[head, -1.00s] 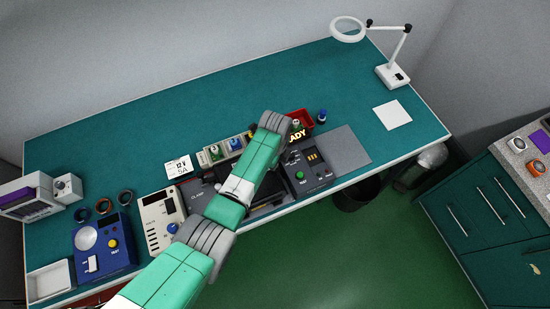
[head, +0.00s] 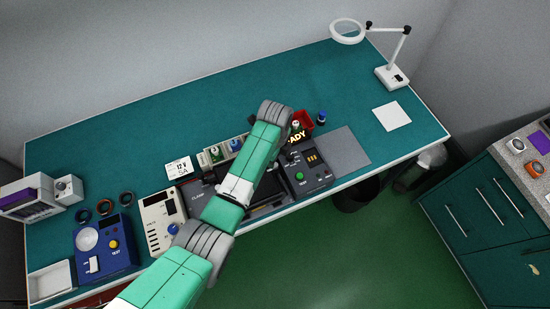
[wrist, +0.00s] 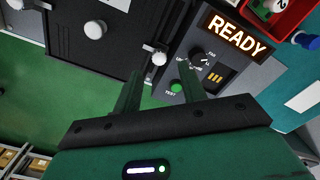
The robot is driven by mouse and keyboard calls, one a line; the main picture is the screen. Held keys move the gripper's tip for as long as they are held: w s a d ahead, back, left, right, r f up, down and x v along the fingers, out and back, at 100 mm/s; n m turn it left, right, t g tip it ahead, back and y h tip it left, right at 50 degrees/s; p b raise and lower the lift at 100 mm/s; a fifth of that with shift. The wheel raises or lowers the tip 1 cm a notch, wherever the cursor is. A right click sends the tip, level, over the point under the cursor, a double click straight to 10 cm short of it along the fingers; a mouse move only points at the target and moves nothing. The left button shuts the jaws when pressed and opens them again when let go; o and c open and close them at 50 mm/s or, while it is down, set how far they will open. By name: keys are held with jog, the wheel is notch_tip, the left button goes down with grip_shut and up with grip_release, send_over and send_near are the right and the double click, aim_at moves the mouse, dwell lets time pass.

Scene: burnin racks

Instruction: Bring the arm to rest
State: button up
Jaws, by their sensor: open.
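My gripper (wrist: 158,85) shows in the wrist view with its two dark green fingers apart and nothing between them. It is above the bench's front part, over the grey test box with the lit READY sign (wrist: 238,33) and the edge of a black fixture (wrist: 95,60). In the head view my green arm reaches across the bench, and its own links hide the gripper there. The test box (head: 305,172) with a green button shows just right of the arm. The black fixture (head: 200,195) is partly hidden under the arm.
The teal bench (head: 230,95) is clear at the back. A red bin (head: 301,122), a grey mat (head: 348,149) and a magnifier lamp (head: 390,76) lie to the right. A blue meter (head: 103,245) and a cream box (head: 160,222) stand to the left. A card reads 12 V 5A (head: 179,168).

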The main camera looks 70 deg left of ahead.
jog(key=shift+r, duration=1.5)
